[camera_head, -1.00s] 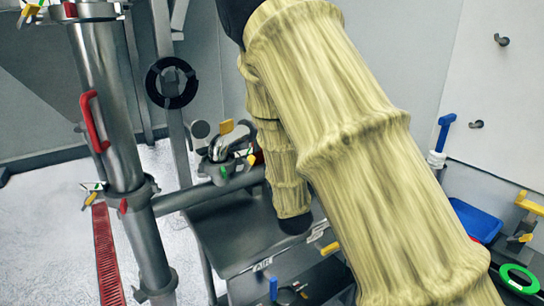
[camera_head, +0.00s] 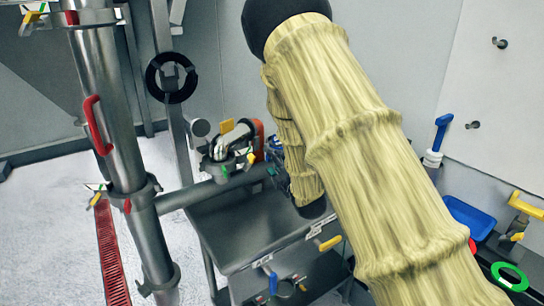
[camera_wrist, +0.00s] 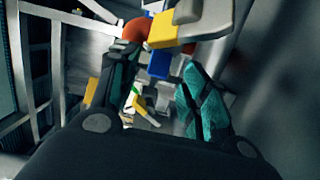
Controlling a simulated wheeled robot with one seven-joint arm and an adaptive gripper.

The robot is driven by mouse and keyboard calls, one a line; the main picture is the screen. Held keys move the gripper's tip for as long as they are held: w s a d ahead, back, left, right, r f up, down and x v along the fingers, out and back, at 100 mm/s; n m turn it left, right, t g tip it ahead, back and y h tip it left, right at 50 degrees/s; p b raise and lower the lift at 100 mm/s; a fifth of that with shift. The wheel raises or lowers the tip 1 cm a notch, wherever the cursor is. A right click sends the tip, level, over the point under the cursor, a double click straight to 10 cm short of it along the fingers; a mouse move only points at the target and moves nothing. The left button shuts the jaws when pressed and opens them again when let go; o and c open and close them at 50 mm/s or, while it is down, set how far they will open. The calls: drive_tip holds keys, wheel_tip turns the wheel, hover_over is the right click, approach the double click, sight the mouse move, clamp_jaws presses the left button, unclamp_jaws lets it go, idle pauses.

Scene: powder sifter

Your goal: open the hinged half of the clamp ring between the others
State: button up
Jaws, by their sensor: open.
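Clamp rings with yellow and green tabs show in the head view: one at the top left (camera_head: 35,16), one on the steel pipe (camera_head: 130,192) and one at the middle fitting (camera_head: 226,165). Which is the one between the others I cannot tell for sure. My gripper (camera_wrist: 162,92) is open in the wrist view, its teal-padded fingers apart. Beyond and between them are small yellow, white, blue and green parts, blurred; I see no contact. In the head view my arm hides most of my gripper, close to the right of the middle fitting.
An orange-red rounded part (camera_head: 257,134) stands at the middle fitting. A grey table (camera_head: 240,235) is below. A blue tray (camera_head: 468,215) and a green ring (camera_head: 509,277) are at right.

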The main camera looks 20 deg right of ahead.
drive_tip(key=shift+w+a+p, duration=0.15)
drive_tip(key=shift+w+p, duration=0.25)
drive_tip(key=shift+w, duration=1.55)
clamp_jaws()
